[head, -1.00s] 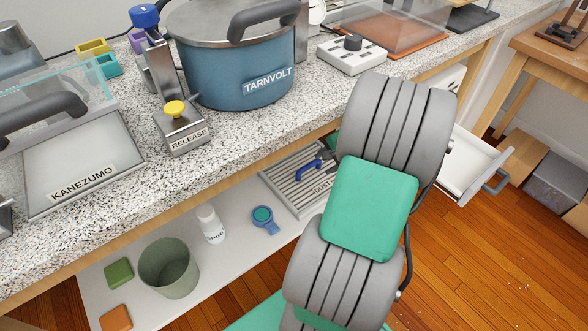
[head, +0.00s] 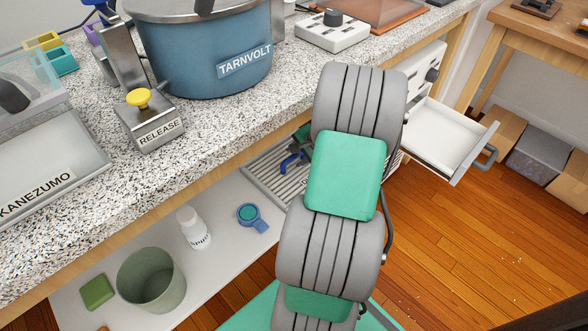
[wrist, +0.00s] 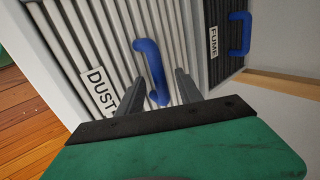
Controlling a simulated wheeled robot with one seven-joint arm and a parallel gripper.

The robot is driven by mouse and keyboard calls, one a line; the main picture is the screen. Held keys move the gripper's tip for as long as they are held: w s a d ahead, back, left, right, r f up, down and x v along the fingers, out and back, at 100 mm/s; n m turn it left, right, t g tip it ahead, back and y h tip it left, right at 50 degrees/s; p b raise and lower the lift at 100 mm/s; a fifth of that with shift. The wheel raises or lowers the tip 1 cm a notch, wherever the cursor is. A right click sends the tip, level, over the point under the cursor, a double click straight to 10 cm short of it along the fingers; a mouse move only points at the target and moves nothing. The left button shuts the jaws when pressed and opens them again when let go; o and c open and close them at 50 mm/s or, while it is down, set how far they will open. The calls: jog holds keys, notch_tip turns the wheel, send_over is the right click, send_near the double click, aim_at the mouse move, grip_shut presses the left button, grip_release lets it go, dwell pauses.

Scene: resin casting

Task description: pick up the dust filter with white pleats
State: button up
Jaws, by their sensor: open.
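The dust filter (wrist: 92,45) has white pleats, a DUST label and a blue handle (wrist: 151,70). In the head view the filter (head: 262,180) lies at the right of the low shelf, partly hidden by my arm. My gripper (wrist: 160,82) is open over it in the wrist view, one finger on each side of the blue handle. The handle is between the fingers, not visibly gripped; whether a finger touches it I cannot tell. In the head view my arm hides most of the gripper.
A fume filter (wrist: 222,22) with dark pleats and a blue handle is beside the dust filter. The shelf also holds a white bottle (head: 192,230), a blue round item (head: 250,217) and a green bin (head: 151,281). The countertop (head: 215,115) overhangs it. An open drawer (head: 447,138) juts out right.

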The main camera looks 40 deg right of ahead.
jog(key=shift+s, duration=0.1)
grip_shut()
jog(key=shift+r, duration=0.1)
dwell(1.1)
